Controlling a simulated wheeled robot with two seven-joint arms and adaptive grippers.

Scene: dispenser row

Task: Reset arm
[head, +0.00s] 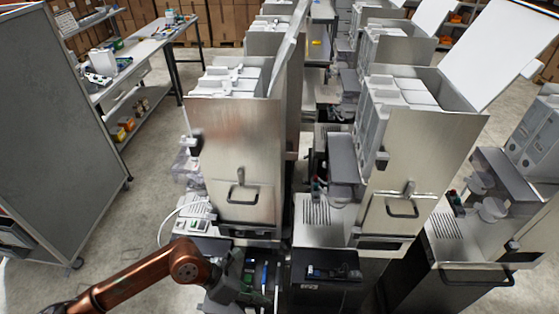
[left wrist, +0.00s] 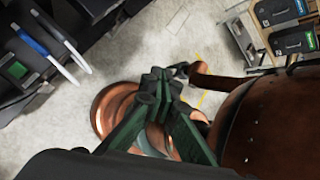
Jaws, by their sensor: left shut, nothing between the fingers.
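My left arm (head: 140,275) is copper-coloured and comes in from the lower left of the head view. Its dark green gripper (head: 238,286) is low in the head view, in front of the left dispenser (head: 237,150). In the left wrist view the gripper fingers (left wrist: 157,84) are together and shut, with nothing between them. Copper parts of my own body show behind and beside the fingers. My right gripper is not in view.
Blue and white pen-like items (left wrist: 62,47) lie in a dark tray near the left gripper. Another steel dispenser (head: 415,150) stands to the right. A grey cabinet (head: 60,120) stands at the left. Bare floor (head: 135,210) lies between cabinet and dispensers.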

